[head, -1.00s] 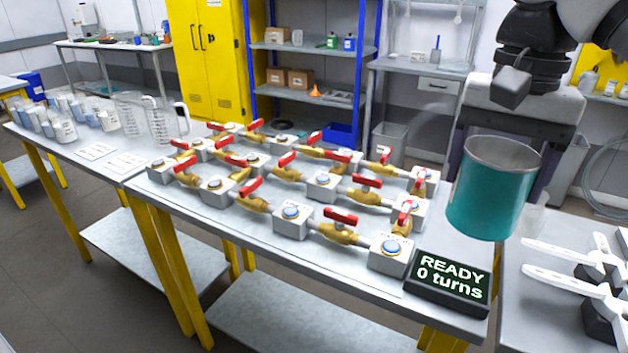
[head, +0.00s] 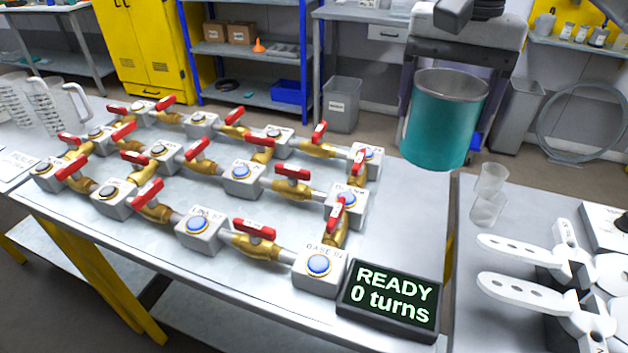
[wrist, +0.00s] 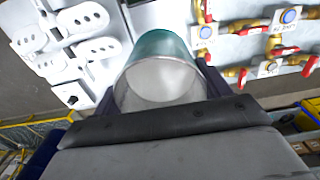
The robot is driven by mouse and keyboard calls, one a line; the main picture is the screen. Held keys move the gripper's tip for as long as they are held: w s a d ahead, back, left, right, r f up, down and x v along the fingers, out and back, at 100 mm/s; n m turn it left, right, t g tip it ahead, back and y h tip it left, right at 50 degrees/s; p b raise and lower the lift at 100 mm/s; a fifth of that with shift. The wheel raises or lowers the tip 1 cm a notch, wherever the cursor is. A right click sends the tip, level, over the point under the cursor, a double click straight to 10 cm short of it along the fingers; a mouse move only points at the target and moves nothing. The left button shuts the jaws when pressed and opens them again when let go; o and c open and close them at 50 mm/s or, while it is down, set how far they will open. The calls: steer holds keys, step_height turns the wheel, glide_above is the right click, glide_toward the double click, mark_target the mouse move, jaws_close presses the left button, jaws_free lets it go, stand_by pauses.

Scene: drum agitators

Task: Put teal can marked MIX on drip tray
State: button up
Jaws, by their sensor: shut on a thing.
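My gripper (head: 410,105) is shut on a teal can (head: 445,122), an open-topped cylinder with a grey rim and pale inside. It holds the can upright in the air above the gap side of the valve table, near its right edge. The can also shows in the wrist view (wrist: 160,75), between the two dark fingers (wrist: 165,100). No MIX mark is visible on the side facing the head camera. I cannot pick out a drip tray in these views.
The table (head: 400,215) bears a grid of brass valves with red handles (head: 255,228) and a display reading READY 0 turns (head: 390,300). A grey bin (head: 342,103) stands behind.

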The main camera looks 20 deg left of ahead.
steer(key=shift+s+f, duration=0.15)
steer(key=shift+f, duration=0.15)
step_height(320, 180, down, 19)
steer(key=shift+f+b, duration=0.15)
steer(key=shift+b, duration=0.4)
steer(key=shift+f, duration=0.2)
steer(key=o, duration=1.3)
steer(key=shift+c, duration=0.2)
